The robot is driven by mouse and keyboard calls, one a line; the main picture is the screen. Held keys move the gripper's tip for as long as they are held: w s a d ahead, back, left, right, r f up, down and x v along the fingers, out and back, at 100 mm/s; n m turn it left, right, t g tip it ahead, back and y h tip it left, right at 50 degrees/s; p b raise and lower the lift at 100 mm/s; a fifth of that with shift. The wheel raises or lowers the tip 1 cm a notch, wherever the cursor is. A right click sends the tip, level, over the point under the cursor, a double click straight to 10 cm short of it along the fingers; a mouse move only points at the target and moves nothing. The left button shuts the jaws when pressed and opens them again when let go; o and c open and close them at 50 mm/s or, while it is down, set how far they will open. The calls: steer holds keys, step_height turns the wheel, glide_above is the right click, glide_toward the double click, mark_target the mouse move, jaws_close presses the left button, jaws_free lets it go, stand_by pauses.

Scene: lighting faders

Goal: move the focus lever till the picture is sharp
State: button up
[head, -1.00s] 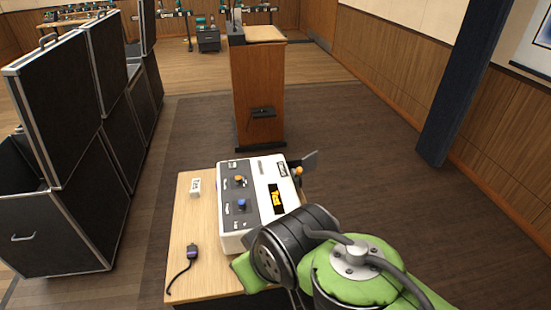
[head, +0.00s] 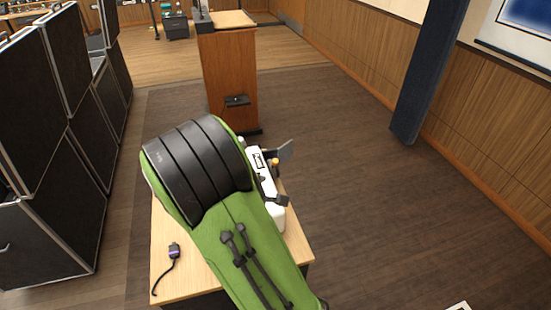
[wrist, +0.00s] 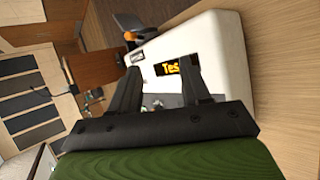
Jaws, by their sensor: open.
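The white console (head: 280,217) stands on the small wooden table, mostly hidden behind my arm in the head view. It fills the middle of the wrist view (wrist: 228,55), with yellow lettering on a dark display (wrist: 178,68) partly behind a finger. An orange knob (head: 275,162) sits at its far edge beside a dark plate; it also shows in the wrist view (wrist: 130,36). I cannot tell for sure if this is the focus lever. My gripper (wrist: 160,80) is open and empty, its fingers over the console. A blue picture (head: 526,14) is cut off at top right; its sharpness is unclear.
The table (head: 172,225) has bare wood at left, with a dark plug and cable (head: 174,252). A wooden lectern (head: 230,75) stands beyond. Black cases (head: 50,120) are stacked at left, and a dark pillar (head: 428,75) stands at right. The floor between is clear.

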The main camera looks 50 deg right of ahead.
mark_target(276, 161)
steer(key=w+d+n+h, duration=0.1)
steer(key=n, duration=0.2)
steer(key=w+d+f+n+t+h, duration=0.1)
steer(key=d+n, duration=0.1)
steer(key=n, duration=0.1)
steer(key=w+d+f+n+h+p, duration=0.1)
steer(key=n, duration=0.1)
steer(key=shift+d+n+t, duration=0.2)
steer(key=shift+n+t, duration=0.2)
steer(key=shift+w+d+f+n+t, duration=0.2)
steer(key=shift+w+n+t, duration=0.15)
steer(key=shift+n, duration=0.65)
steer(key=p+x, duration=0.1)
steer(key=x, duration=1.4)
steer(key=shift+w+d, duration=0.15)
steer(key=shift+d, duration=0.15)
steer(key=shift+c, duration=0.5)
jaws_close()
steer(key=shift+r, duration=0.1)
